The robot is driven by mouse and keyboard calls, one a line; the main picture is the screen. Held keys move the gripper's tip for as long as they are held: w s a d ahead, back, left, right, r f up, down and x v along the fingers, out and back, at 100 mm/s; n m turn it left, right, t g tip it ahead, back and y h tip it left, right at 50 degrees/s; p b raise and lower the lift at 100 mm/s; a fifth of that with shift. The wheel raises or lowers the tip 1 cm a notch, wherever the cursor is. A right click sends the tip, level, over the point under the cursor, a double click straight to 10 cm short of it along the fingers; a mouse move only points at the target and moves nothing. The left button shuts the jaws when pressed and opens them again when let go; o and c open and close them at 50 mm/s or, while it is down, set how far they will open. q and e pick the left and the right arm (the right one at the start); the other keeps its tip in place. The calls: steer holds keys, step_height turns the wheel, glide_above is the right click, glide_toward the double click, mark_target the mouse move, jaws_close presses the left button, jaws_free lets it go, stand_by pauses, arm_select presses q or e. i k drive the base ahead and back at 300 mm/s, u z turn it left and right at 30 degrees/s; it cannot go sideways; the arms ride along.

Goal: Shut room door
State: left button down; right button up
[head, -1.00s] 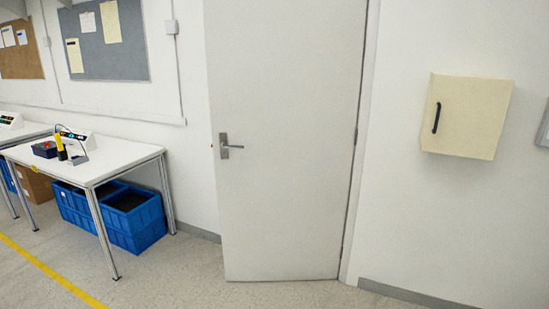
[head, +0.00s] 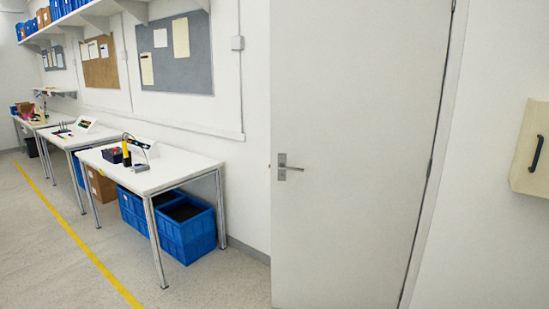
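The room door (head: 350,150) is a plain white panel in the right half of the head view. Its hinge edge is on the right, along the frame (head: 432,160). Its free left edge stands out from the wall, so the door looks ajar. A grey lever handle (head: 289,167) sits near that free edge. The door's bottom edge is cut off by the picture. Neither of my grippers shows in the head view, and nothing touches the door.
A white workbench (head: 185,172) with blue crates (head: 186,228) under it stands left of the door. More benches (head: 75,137) line the wall. A cream wall cabinet (head: 532,150) is at the right edge. The floor (head: 60,255) at the left is clear, with a yellow line (head: 80,238).

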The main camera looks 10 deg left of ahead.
mark_target(356, 86)
steer(key=u, duration=0.15)
steer(key=i, duration=2.15)
steer(key=z, duration=0.45)
